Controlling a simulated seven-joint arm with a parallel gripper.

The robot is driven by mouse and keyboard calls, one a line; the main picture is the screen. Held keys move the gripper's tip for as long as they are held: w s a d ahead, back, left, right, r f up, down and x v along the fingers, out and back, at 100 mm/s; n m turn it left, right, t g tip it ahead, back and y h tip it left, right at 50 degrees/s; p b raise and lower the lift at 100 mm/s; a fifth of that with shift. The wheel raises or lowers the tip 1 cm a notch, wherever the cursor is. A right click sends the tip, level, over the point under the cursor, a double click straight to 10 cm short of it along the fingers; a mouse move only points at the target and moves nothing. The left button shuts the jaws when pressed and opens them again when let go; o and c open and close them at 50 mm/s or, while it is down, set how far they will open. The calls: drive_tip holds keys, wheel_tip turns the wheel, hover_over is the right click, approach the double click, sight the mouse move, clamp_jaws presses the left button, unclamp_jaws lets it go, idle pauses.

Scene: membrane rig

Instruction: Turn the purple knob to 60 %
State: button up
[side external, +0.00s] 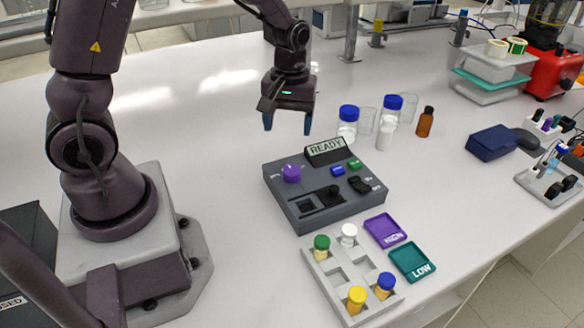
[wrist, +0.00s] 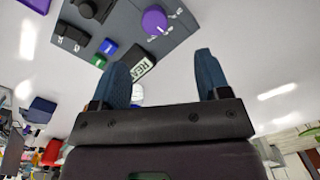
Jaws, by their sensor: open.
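The purple knob (side external: 291,173) sits on the left part of the dark grey control box's top face, and it also shows in the wrist view (wrist: 155,20) with a white mark beside it. The control box (side external: 285,205) stands on the white table, with a tilted display (side external: 325,147) reading READY at its back. My gripper (side external: 287,123) is open and empty, above the table behind the box, apart from the knob. In the wrist view its two blue fingertips (wrist: 160,66) are spread wide. The knob's exact setting is too small to read.
A vial rack (side external: 327,265) with capped vials stands in front of the box, beside a purple tray (side external: 385,230) and a teal LOW tray (side external: 412,262). Blue-capped jars (side external: 348,120) and a brown bottle (side external: 425,122) stand behind right.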

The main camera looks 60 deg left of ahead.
sight(292, 170)
drive_tip(key=shift+n, duration=0.8)
drive_tip(key=f, duration=0.8)
drive_tip(key=w+f, duration=0.1)
drive_tip(key=f, duration=0.3)
drive_tip(key=shift+f, duration=0.2)
drive_tip(key=c, duration=0.9)
